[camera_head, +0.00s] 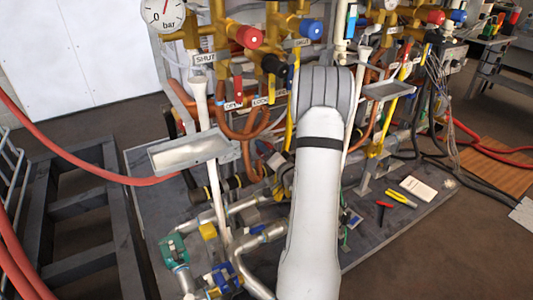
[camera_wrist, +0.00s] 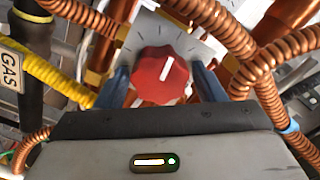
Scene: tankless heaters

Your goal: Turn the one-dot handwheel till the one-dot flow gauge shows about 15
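A red lobed handwheel (camera_wrist: 162,74) with a white pointer line shows in the wrist view, in front of a pale plate with dark tick marks. No dot mark can be made out on it. My gripper (camera_wrist: 160,69) is open, with one blue finger on each side of the handwheel. Small gaps seem to show between the fingers and the handwheel; contact cannot be told. In the head view my arm hides the gripper and this handwheel. The one-dot flow gauge cannot be identified in either view.
A round gauge marked bar (camera_head: 163,14) is cut off at the top left of the head view. Copper corrugated hoses (camera_wrist: 225,32), a yellow hose (camera_wrist: 45,72) and a black pipe labelled GAS (camera_wrist: 33,60) crowd around the gripper. A metal tray (camera_head: 190,152) sits left of my arm.

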